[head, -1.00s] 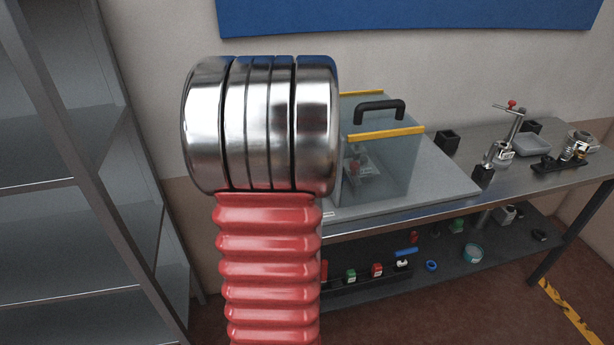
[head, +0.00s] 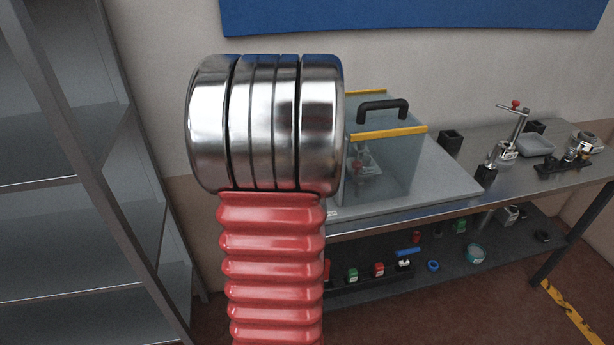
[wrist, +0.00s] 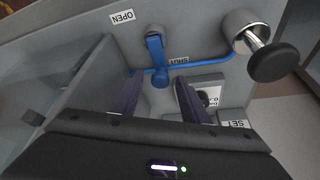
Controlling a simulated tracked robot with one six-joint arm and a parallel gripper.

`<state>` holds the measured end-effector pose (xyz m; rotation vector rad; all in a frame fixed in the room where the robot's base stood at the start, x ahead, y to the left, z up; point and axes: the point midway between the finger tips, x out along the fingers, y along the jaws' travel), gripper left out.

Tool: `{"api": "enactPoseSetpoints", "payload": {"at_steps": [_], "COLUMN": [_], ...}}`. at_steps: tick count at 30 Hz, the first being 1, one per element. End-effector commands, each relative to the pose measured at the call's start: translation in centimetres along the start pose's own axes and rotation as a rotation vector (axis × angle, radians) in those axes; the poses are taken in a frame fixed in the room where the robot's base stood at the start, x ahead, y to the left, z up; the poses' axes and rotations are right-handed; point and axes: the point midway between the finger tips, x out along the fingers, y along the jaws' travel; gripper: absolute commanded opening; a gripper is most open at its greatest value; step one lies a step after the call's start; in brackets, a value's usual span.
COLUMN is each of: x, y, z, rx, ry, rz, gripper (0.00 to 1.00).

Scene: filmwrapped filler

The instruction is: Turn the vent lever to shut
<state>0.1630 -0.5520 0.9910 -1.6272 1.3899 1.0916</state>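In the wrist view, a blue lever (wrist: 156,55) is mounted on a grey panel (wrist: 196,22). It points down in the picture from its upper mount. An OPEN label (wrist: 122,17) is up and left of it, and a SHUT label (wrist: 178,61) is just right of its lower part. My gripper (wrist: 158,90) is open, with one dark finger on each side of the lever's rounded lower end. I cannot tell whether either finger touches it. In the head view, my arm hides part of the bench, and neither the lever nor my gripper can be made out.
A black knob on a metal shaft (wrist: 270,58) sticks out right of the lever. A SET label (wrist: 236,124) is below it. In the head view, a clear-sided box (head: 400,165) with a black handle stands on the bench (head: 465,150). A grey shelf unit (head: 60,200) is at left.

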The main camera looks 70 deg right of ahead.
Motion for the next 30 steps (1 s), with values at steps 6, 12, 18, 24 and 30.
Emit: {"api": "enactPoseSetpoints", "payload": {"at_steps": [6,12,18,24,30], "x": [-0.1,-1.2,-4.0,-7.5,-10.9], "y": [0.0,0.0,0.0,0.0,0.1], "z": [-0.1,-0.1,-0.2,-0.1,-0.1], "rx": [0.000,0.000,0.000,0.000,0.000], "ry": [0.002,0.004,0.006,0.006,0.006], "rz": [-0.001,-0.001,-0.001,-0.001,-0.001], "gripper": [0.41,0.41,0.41,0.41,0.41]}}
